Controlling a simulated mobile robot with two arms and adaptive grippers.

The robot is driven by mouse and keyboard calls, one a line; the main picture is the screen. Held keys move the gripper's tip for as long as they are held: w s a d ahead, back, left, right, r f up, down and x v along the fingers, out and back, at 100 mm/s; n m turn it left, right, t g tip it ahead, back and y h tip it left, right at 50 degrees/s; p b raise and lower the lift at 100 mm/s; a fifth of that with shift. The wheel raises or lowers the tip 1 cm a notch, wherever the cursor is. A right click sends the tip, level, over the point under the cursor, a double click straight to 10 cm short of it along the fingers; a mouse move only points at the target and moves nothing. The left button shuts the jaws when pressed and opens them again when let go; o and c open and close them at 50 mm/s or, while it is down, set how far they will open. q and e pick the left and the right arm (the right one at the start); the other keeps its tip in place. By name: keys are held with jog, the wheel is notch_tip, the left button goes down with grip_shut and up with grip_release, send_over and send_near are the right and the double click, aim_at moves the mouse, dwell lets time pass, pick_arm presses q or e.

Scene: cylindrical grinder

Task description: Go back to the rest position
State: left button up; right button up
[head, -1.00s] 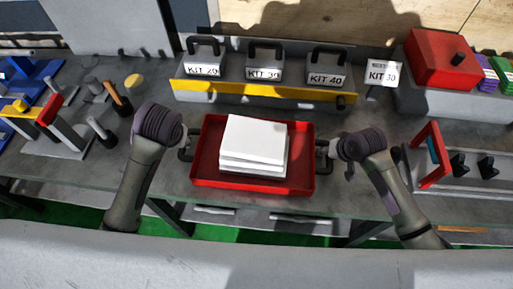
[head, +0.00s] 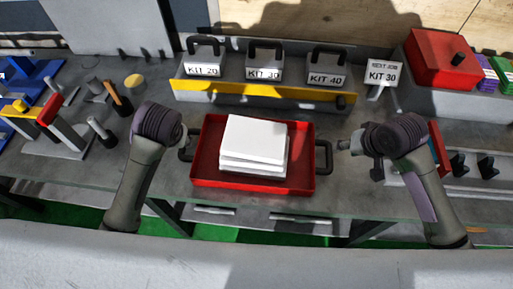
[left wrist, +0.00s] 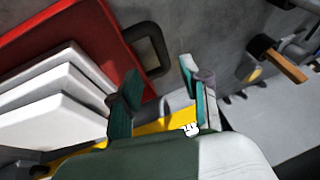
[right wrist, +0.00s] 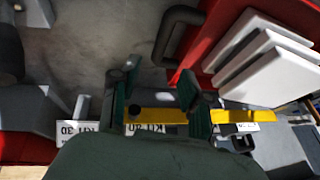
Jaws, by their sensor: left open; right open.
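A red tray (head: 205,178) with black side handles sits on the grey table and holds a stack of white slabs (head: 253,140). My left gripper (left wrist: 160,98) is open at the tray's left handle (left wrist: 150,50); nothing shows clamped between its fingers. In the head view my left wrist hides most of that gripper. My right gripper (head: 346,145) is open and empty, to the right of the tray's right handle (head: 325,157), with a gap between them. The right wrist view shows its spread fingers (right wrist: 152,108) and the right handle (right wrist: 176,38) apart from them.
Behind the tray stands a grey rack with a yellow front rail (head: 260,92) and several labelled kit boxes (head: 264,66). A red box (head: 440,58) is at the back right. A hammer (head: 118,98) and blue fixtures lie left. A grey fixture (head: 470,172) is right of my right arm.

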dwell(0.3)
